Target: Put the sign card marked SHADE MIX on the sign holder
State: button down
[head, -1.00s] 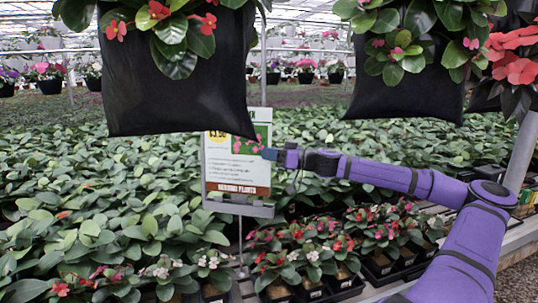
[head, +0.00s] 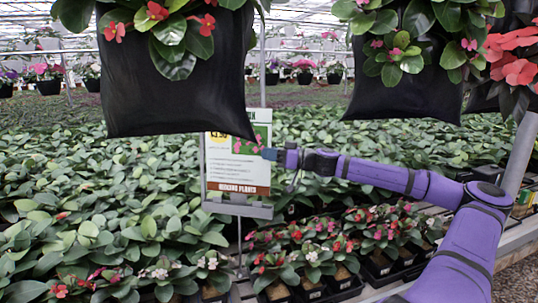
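A white sign card (head: 228,165) with a yellow price patch, a flower picture and a brown bottom band stands upright in the middle of the head view. Its top heading is mostly hidden behind a hanging black planter, so I cannot read SHADE MIX. The grey sign holder (head: 238,210) is a ledge on a thin post, directly at the card's lower edge. I cannot tell whether the card is fully seated on it. My gripper (head: 269,154) reaches in from the right, its teal tip overlapping the card's right edge. The finger gap is too small to see.
Black hanging planters (head: 180,85) and (head: 405,95) hang above, the left one overlapping the card's top. Dense green plants (head: 110,205) fill the bench behind and left. Trays of potted red flowers (head: 330,265) stand below my arm. A metal pole (head: 522,150) rises at right.

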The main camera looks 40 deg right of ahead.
aim_at(268, 178)
jog(key=shift+f, duration=0.15)
jog(key=shift+s+a+f, duration=0.15)
jog(key=shift+f, duration=1.45)
jog(key=shift+s+a+f, duration=0.15)
jog(key=shift+f, duration=1.25)
jog(key=c, duration=1.2)
grip_release()
jog(key=shift+c, duration=0.2)
